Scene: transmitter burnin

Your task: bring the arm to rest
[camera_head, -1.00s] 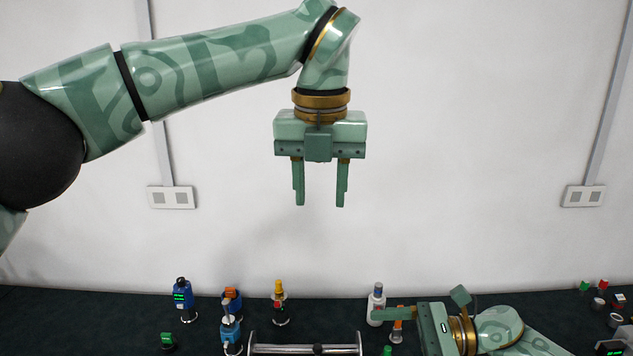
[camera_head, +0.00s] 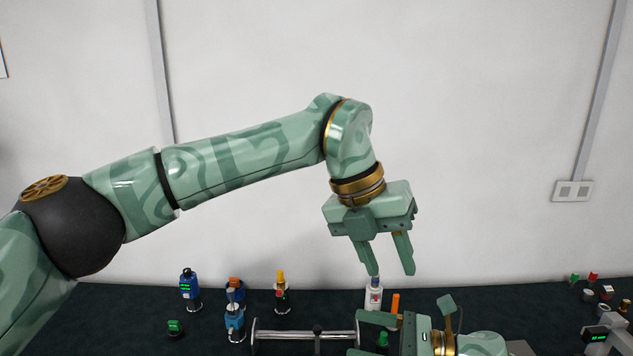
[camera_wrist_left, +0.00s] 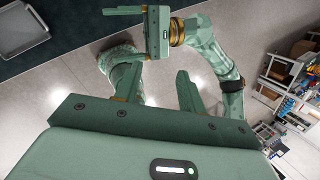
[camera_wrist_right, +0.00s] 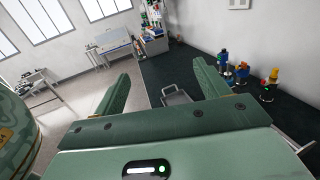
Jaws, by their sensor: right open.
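My left arm comes in from the left in the head view. Its gripper (camera_head: 391,270) hangs tilted, fingers down and apart, with nothing between them, in front of the wall and appearing just above the white bottle (camera_head: 373,296). In the left wrist view its fingers (camera_wrist_left: 160,72) are also apart and empty. My right gripper (camera_head: 360,335) is low in the head view, its fingers pointing left over the dark table (camera_head: 215,347), partly cut off by the lower edge. In the right wrist view its fingers (camera_wrist_right: 161,70) are spread with nothing held.
Blue devices (camera_head: 189,289), a yellow-topped part (camera_head: 281,292) and a green button (camera_head: 175,328) stand at the left of the table. A metal bar on a stand (camera_head: 305,335) is in front. An orange-topped part (camera_head: 395,308) is close to my right gripper. Small parts (camera_head: 607,292) stand far right.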

